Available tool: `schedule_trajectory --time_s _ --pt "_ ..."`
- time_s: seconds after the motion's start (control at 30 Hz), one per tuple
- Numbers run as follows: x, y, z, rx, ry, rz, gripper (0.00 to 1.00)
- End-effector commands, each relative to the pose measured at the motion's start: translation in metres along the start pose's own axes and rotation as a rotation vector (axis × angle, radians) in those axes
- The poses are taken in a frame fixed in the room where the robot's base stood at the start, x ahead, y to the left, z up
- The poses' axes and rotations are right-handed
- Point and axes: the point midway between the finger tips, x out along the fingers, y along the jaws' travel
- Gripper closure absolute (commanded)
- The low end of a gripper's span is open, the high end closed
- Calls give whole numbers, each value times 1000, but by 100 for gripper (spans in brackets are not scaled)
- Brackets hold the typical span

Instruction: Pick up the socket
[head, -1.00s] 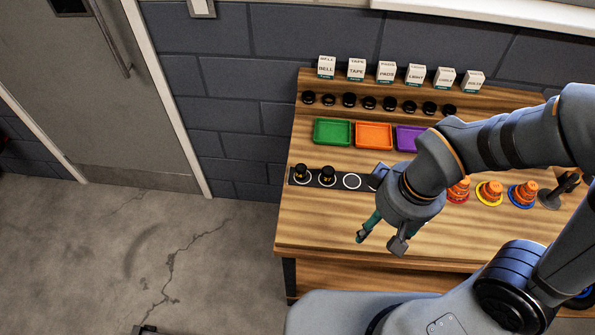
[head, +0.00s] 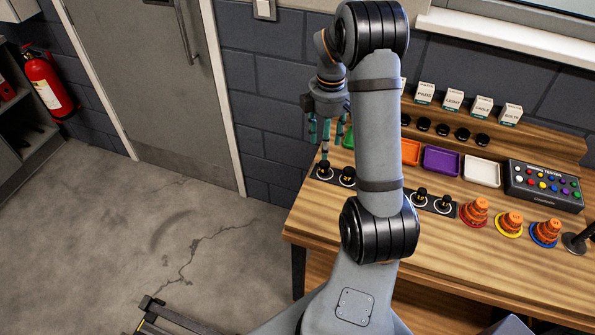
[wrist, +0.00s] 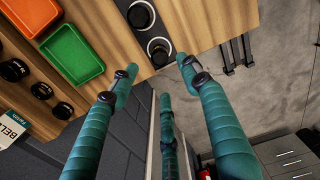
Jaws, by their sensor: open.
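Several black sockets with yellow markings stand upright on a dark strip (head: 432,204) with white rings. The leftmost socket (head: 325,168) and its neighbour (head: 347,176) are at the strip's left end, and two more stand right of my arm. In the wrist view one socket (wrist: 158,47) stands just beyond my fingertips, with another socket (wrist: 141,15) above it. Which socket the task means is not marked. My gripper (head: 322,136), with three teal fingers, is open and empty above the strip's left end. It also shows in the wrist view (wrist: 158,70). My arm hides the strip's middle.
Green (wrist: 73,54), orange (head: 411,152), purple (head: 441,161) and white (head: 482,172) trays lie behind the strip. Orange cone stacks (head: 474,212) and a button box (head: 545,186) stand right. Black round parts (head: 442,130) and small boxes (head: 453,99) line the back.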

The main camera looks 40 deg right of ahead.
Motion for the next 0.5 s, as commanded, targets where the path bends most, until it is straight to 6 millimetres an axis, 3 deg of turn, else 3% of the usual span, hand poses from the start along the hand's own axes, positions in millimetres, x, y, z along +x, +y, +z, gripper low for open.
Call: schedule_trajectory --time_s 0.2,0.5 --pt "33 -1 1 -1 -1 -5 53" --pt "60 -3 1 -1 -2 -6 53"
